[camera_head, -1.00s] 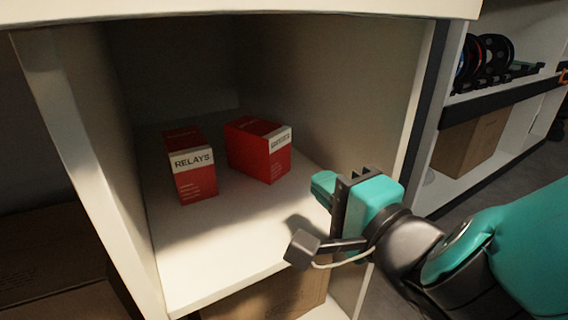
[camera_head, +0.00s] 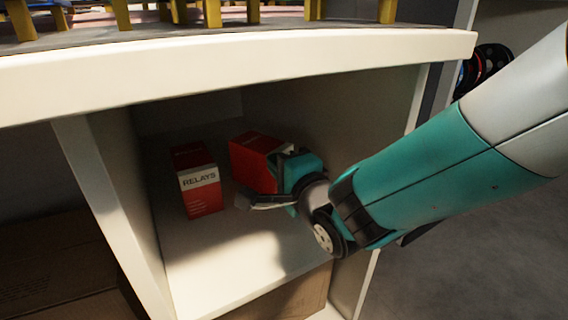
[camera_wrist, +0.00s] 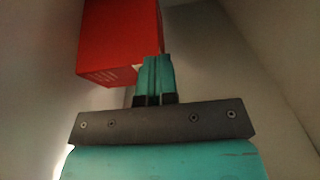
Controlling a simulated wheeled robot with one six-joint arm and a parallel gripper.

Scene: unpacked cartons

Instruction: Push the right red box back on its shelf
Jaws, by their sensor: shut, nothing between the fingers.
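The right red box (camera_head: 252,160) stands on the white shelf (camera_head: 215,270) inside the cubby, partly hidden behind my gripper (camera_head: 277,178) in the head view. In the wrist view the red box (camera_wrist: 118,38) fills the upper middle, and my gripper (camera_wrist: 155,60) has its teal fingers together at the box's lower right edge. The fingers hold nothing. I cannot tell whether they touch the box. The left red box (camera_head: 198,180), marked RELAYS, stands upright to the left with a gap between the two.
The cubby's left wall (camera_head: 110,190) and its top board (camera_head: 240,62) bound the opening. Free shelf surface lies in front of the boxes. A cardboard carton (camera_head: 285,300) sits below the shelf. Dark round spools (camera_head: 487,65) are on a rack at the right.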

